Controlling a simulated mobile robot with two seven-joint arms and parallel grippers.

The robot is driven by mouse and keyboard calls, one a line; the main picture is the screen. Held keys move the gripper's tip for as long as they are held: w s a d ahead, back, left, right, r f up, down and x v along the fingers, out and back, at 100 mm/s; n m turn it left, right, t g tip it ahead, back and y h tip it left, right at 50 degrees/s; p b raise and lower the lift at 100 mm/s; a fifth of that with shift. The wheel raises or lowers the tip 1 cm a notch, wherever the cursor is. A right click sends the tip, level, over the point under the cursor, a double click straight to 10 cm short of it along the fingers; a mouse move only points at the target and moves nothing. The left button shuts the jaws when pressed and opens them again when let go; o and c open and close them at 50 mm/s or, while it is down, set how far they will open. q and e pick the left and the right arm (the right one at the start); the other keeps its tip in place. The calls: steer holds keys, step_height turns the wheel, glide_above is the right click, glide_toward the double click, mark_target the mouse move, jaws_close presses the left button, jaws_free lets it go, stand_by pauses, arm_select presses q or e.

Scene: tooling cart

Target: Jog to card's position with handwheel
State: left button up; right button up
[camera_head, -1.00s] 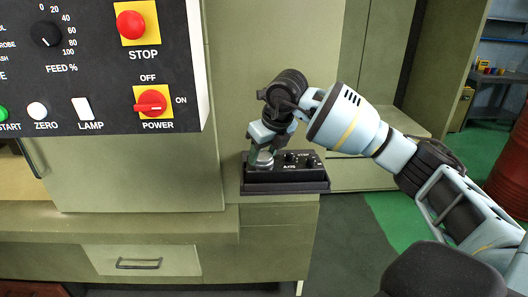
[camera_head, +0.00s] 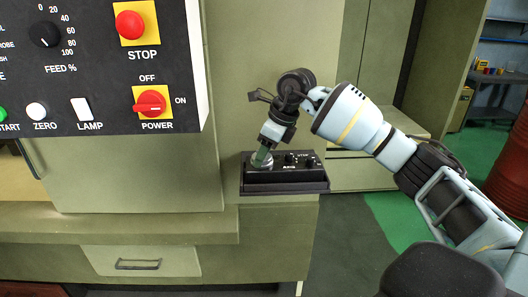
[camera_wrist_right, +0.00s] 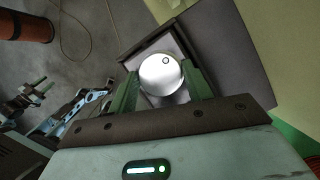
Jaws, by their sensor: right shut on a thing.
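The handwheel (camera_wrist_right: 160,76) is a pale round disc with a small ring mark near its upper edge. It sits at the left end of a dark pendant box (camera_head: 285,181) on the cabinet ledge; it also shows in the head view (camera_head: 261,161). My right gripper (camera_head: 264,155) reaches down to it from above. In the wrist view the green fingers (camera_wrist_right: 160,90) are on either side of the handwheel, shut on it. Small black knobs (camera_head: 299,159) stand to the right of the handwheel on the box. No card is recognisable. My left gripper is not in view.
A black control panel (camera_head: 95,95) with a red STOP button (camera_head: 130,24) and a red POWER switch (camera_head: 150,103) hangs at upper left. A red drum (camera_head: 510,165) stands at the right. A drawer (camera_head: 140,260) is below the ledge.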

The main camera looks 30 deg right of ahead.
stand_by(0.4)
steer(key=o, duration=1)
steer(key=shift+v, duration=3.95)
